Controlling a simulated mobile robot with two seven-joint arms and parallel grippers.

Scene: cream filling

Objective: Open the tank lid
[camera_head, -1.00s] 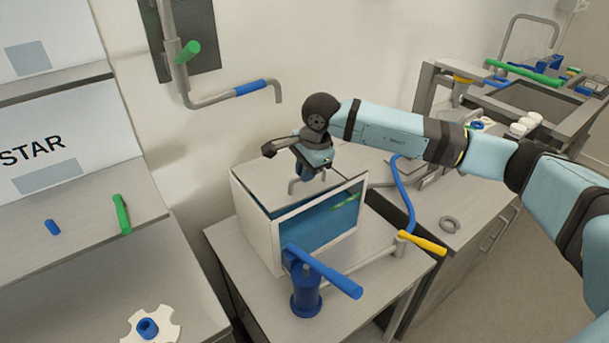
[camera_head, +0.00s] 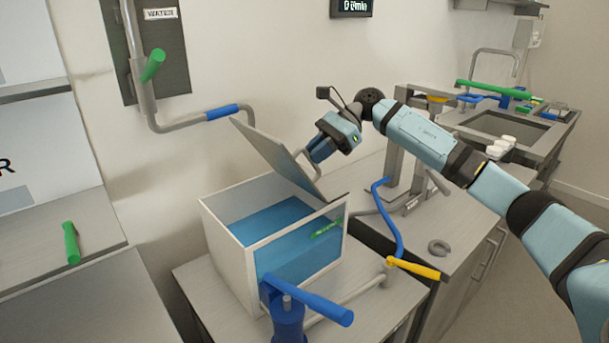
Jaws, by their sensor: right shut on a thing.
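The tank (camera_head: 222,238) is a white box with a clear front and blue liquid (camera_head: 275,222) inside, standing on a grey counter. Its grey lid (camera_head: 272,155) is tilted steeply up, and the tank's top is uncovered. A bent handle (camera_head: 312,165) stands out from the lid's right face. My right gripper (camera_head: 314,160) is at this handle, shut on it, with the arm coming in from the right. The fingertips are small and partly merge with the handle. My left gripper is not in view.
A blue-handled pump (camera_head: 290,318) stands in front of the tank. A yellow-handled valve (camera_head: 413,268) and blue hose (camera_head: 392,215) are to its right. A wall pipe with a blue section (camera_head: 222,113) ends close to the raised lid. A grey ring (camera_head: 439,247) lies on the right counter.

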